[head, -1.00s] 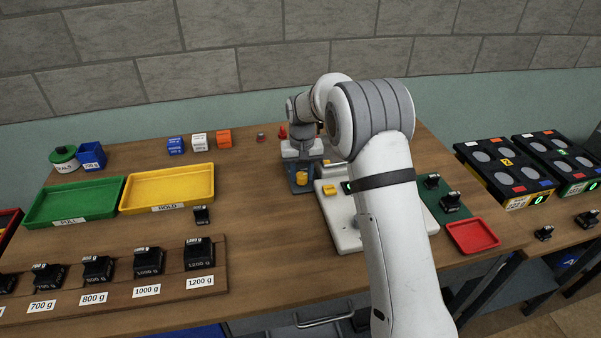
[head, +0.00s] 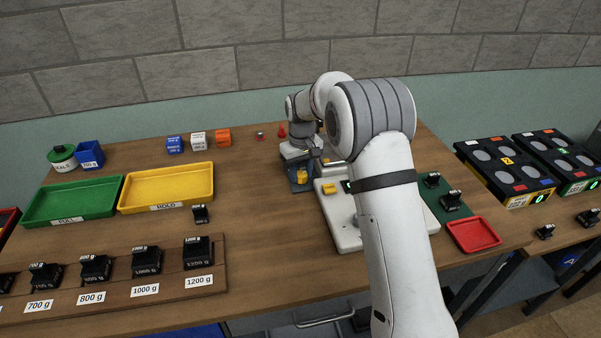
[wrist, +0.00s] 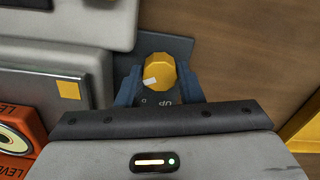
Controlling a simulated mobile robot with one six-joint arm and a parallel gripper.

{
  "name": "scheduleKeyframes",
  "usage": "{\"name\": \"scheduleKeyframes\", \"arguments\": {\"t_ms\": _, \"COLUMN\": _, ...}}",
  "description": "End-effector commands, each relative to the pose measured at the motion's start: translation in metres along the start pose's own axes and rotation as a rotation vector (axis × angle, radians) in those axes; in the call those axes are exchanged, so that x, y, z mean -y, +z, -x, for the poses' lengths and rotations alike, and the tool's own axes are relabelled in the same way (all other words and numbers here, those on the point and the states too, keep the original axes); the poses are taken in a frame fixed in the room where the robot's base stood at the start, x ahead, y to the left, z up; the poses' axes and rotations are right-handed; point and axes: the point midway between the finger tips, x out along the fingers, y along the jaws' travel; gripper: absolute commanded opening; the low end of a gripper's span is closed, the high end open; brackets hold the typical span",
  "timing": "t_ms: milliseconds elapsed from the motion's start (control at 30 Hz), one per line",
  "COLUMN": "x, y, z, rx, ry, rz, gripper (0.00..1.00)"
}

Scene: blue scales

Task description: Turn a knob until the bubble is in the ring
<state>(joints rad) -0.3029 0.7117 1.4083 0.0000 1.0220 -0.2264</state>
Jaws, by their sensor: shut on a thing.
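The yellow knob (wrist: 160,68) with a white mark sits between the two blue-grey fingers of my gripper (wrist: 158,90) in the wrist view. The gripper is shut on it. In the head view the knob (head: 302,176) shows as a small yellow spot below my wrist, at the left side of the white scale (head: 347,237). An orange level (wrist: 13,167) is cut off at the left edge of the wrist view. Part of its round vial (wrist: 10,142) shows, but I cannot tell where the bubble lies against the ring.
My arm covers much of the scale. A yellow tray (head: 166,207) and a green tray (head: 72,219) lie to the left. Black weights (head: 147,261) stand in front-left. A red tray (head: 473,247) is at the right. Bare wood lies between the weights and the scale.

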Motion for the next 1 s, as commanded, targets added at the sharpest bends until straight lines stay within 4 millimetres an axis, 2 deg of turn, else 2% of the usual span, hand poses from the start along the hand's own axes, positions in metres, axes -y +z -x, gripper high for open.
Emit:
{"name": "scheduleKeyframes", "arguments": {"t_ms": 500, "x": 0.0003, "y": -0.0005, "z": 0.0004, "rx": -0.002, "ry": 0.001, "rz": 0.403, "gripper": 0.11}}
{"name": "scheduleKeyframes", "arguments": {"t_ms": 1000, "x": 0.0008, "y": -0.0006, "z": 0.0008, "rx": -0.001, "ry": 0.001, "rz": 0.533, "gripper": 0.11}}
